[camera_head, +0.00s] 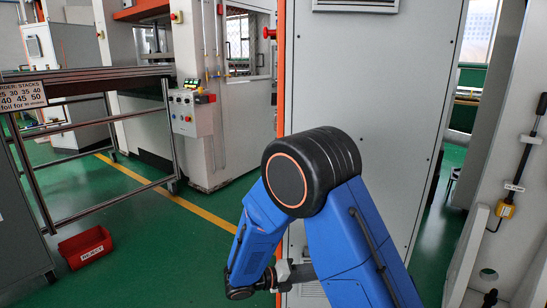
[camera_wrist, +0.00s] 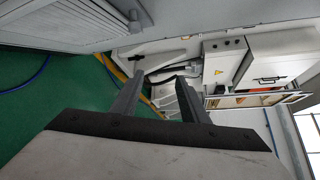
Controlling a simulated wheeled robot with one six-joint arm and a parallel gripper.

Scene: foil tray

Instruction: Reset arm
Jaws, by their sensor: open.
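My gripper (camera_wrist: 160,78) shows in the wrist view with its two dark fingers spread apart. Nothing is between the fingers, and the gap looks onto white machine parts and cables some way off. In the head view my blue arm with its black joint fills the lower middle. It is folded, with its wrist low in front of a tall grey cabinet (camera_head: 362,100). The fingertips cannot be made out in the head view. No foil tray is visible in either view.
A red reject bin (camera_head: 85,246) is on the green floor at left, by a metal-framed rack (camera_head: 95,75) with a sign (camera_head: 22,95). A control box (camera_head: 192,112) is on the machine behind. Open floor with a yellow line (camera_head: 165,195) lies left of my arm.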

